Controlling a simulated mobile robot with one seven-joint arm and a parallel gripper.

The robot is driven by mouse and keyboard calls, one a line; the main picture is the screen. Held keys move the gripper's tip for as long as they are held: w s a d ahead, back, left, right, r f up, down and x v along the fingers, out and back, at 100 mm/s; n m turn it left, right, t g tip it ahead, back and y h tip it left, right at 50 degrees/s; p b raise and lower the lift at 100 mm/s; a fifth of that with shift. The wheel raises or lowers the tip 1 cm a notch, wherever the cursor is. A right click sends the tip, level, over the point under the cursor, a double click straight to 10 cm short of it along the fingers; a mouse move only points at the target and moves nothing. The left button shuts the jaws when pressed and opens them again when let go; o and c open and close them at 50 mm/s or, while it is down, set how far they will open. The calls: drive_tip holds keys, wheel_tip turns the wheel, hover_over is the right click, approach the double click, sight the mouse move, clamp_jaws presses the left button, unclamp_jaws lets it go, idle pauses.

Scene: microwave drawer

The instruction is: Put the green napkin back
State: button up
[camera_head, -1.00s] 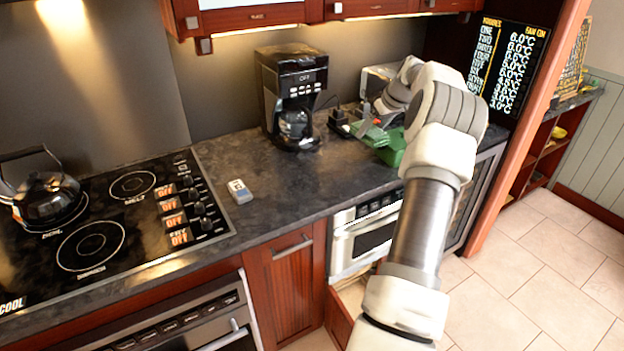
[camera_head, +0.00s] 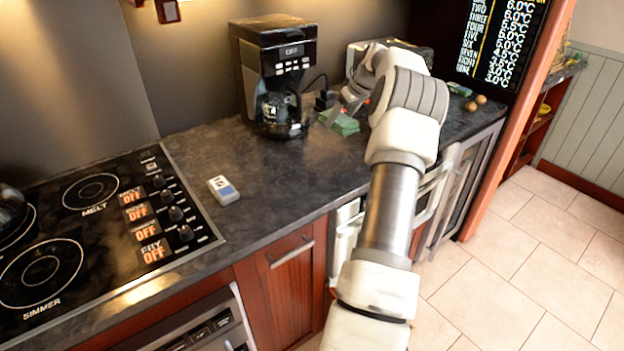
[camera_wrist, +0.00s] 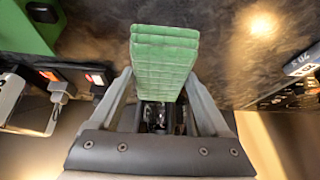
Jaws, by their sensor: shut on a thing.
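The green napkin (camera_head: 342,122) is a thick folded stack over the counter, right of the coffee maker. My gripper (camera_head: 350,108) is partly hidden by my arm in the head view. In the wrist view my gripper (camera_wrist: 162,82) is shut on the green napkin (camera_wrist: 163,50), with one finger along each side of it. I cannot tell whether the napkin touches the counter.
The black coffee maker (camera_head: 275,80) stands close left of the napkin. A green box (camera_wrist: 25,28) shows in the wrist view's corner. A small grey-blue device (camera_head: 223,190) lies near the stove (camera_head: 90,225). The counter's middle is clear.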

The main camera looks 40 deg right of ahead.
drive_tip(key=s+a+f, duration=0.1)
drive_tip(key=a+f, duration=0.1)
drive_tip(key=a, duration=0.1)
drive_tip(key=a+f, duration=0.2)
drive_tip(key=a, duration=0.2)
drive_tip(key=s+a+f+b, duration=0.1)
drive_tip(key=a+f, duration=0.2)
drive_tip(key=a, duration=0.1)
drive_tip(key=shift+s+a, duration=0.1)
drive_tip(key=shift+s, duration=0.2)
drive_tip(key=shift+a+f, duration=0.1)
drive_tip(key=shift+f, duration=1.9)
drive_tip(key=shift+f+b, duration=0.25)
drive_tip(key=shift+b, duration=0.1)
drive_tip(key=o, duration=1)
drive_tip(key=shift+r, duration=0.15)
drive_tip(key=shift+r, duration=0.1)
drive_tip(key=v, duration=1.2)
drive_tip(key=shift+p, duration=0.4)
